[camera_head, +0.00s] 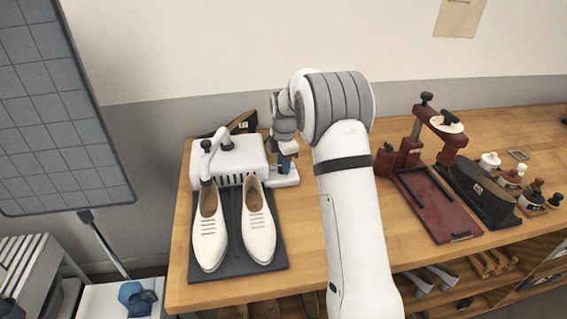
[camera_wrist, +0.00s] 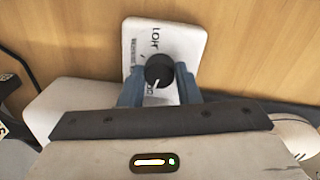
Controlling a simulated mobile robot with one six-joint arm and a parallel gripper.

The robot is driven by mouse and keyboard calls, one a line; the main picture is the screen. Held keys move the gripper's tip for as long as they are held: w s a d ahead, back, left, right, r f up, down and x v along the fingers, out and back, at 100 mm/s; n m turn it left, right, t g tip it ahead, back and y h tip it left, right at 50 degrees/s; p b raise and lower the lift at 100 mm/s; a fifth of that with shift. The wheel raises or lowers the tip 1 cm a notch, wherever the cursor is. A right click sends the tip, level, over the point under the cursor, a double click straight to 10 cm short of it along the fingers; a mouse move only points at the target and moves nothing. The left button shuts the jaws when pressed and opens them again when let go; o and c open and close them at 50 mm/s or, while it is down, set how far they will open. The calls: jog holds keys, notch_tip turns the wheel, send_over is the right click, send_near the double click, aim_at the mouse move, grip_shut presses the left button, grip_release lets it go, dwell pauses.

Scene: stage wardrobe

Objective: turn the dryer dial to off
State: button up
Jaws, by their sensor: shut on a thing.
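The dryer (camera_head: 228,158) is a white box with vents and bent tubes, on the wooden bench at the left in the head view. In the head view, my gripper (camera_head: 284,163) reaches down at the dryer's right side, and the dial is hidden there.
Cream shoes (camera_head: 257,222) stand on a dark mat in front of the dryer. A grey grid panel (camera_head: 55,110) rises at the left.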

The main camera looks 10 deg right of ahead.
jog(key=o, duration=1)
jog(key=shift+c, duration=0.2)
jog(key=shift+r, duration=0.1)
notch_tip(320, 180, up, 7)
jog(key=shift+s, duration=0.15)
jog(key=shift+r, duration=0.3)
